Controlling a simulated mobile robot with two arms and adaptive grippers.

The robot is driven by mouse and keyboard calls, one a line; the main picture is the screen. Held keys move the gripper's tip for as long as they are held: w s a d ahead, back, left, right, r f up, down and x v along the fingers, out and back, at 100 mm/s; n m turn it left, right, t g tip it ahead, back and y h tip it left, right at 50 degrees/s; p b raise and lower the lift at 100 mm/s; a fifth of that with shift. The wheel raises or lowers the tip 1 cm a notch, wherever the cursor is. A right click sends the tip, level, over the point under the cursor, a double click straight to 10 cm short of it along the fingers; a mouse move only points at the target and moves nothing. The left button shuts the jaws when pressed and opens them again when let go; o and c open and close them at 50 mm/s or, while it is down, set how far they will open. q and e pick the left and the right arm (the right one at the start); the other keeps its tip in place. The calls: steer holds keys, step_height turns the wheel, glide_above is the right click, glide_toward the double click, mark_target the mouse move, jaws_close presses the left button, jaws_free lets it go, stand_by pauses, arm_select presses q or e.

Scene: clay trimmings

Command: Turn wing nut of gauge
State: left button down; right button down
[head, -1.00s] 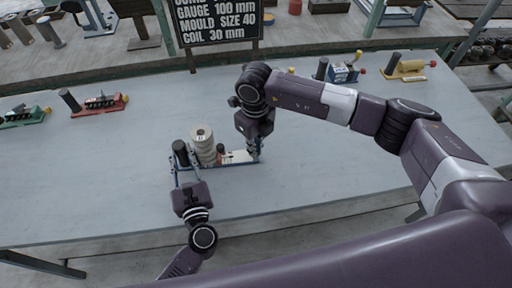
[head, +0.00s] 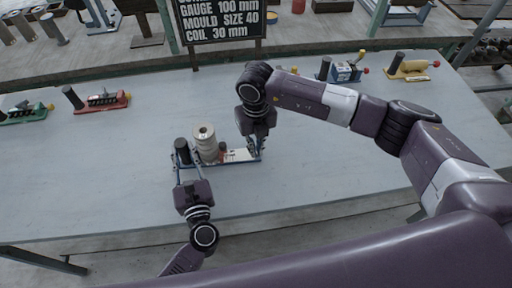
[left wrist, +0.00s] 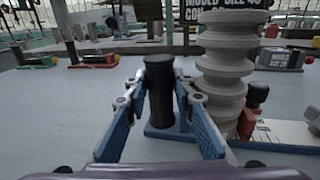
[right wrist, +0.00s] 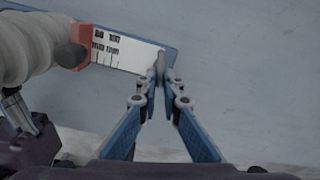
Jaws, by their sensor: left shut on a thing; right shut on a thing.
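The gauge has a blue base (left wrist: 290,147) with a white ruled scale (right wrist: 135,58). A black upright post (left wrist: 160,92) stands at its left end. A red slider (right wrist: 80,62) with a dark knob (right wrist: 70,55) sits beside the scale. I cannot make out wings on the knob. A tall cream ribbed clay piece (left wrist: 225,70) stands between post and slider. My left gripper (head: 181,160) is shut on the black post, one finger on each side.
A green gauge (head: 25,116), a red gauge (head: 103,103), a blue gauge (head: 343,73) and a yellow gauge (head: 412,68) stand along the table's far side. A black sign (head: 220,22) stands behind. The grey table top (head: 330,150) is clear around the held gauge.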

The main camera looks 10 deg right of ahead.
steer(key=shift+r, duration=0.1)
steer(key=c, duration=2.1)
jaws_free()
step_height(320, 180, up, 12)
